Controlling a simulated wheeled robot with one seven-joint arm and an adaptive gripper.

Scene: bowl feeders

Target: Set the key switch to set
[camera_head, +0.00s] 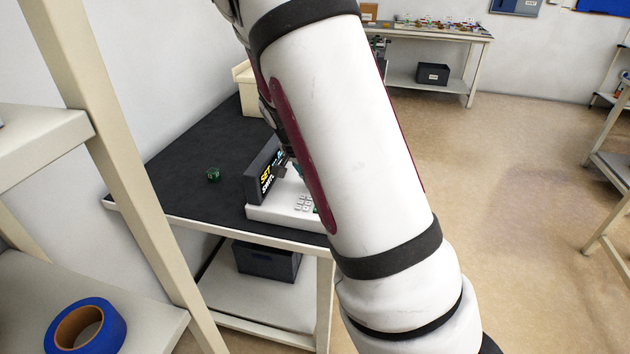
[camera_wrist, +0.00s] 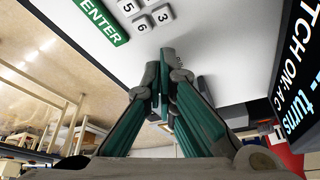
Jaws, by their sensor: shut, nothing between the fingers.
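A white control box (camera_head: 258,215) with a keypad and a dark display (camera_head: 262,180) stands on the black-topped bench. The display's visible text includes "SET". The wrist view shows the box's white face (camera_wrist: 215,40), number keys (camera_wrist: 140,22), a green ENTER key (camera_wrist: 100,20) and part of the lit display (camera_wrist: 300,75) at the right. My gripper (camera_wrist: 165,80) is shut and empty, its fingertips close over the white face beside a small, partly hidden label. I cannot make out the key switch; the fingertips may cover it. My arm hides most of the gripper in the head view.
A small green object (camera_head: 213,174) lies on the black bench top (camera_head: 180,190) left of the box. A shelf rack with a blue tape roll (camera_head: 86,327) is close at the left. A dark bin (camera_head: 267,262) sits under the bench. Open floor lies right.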

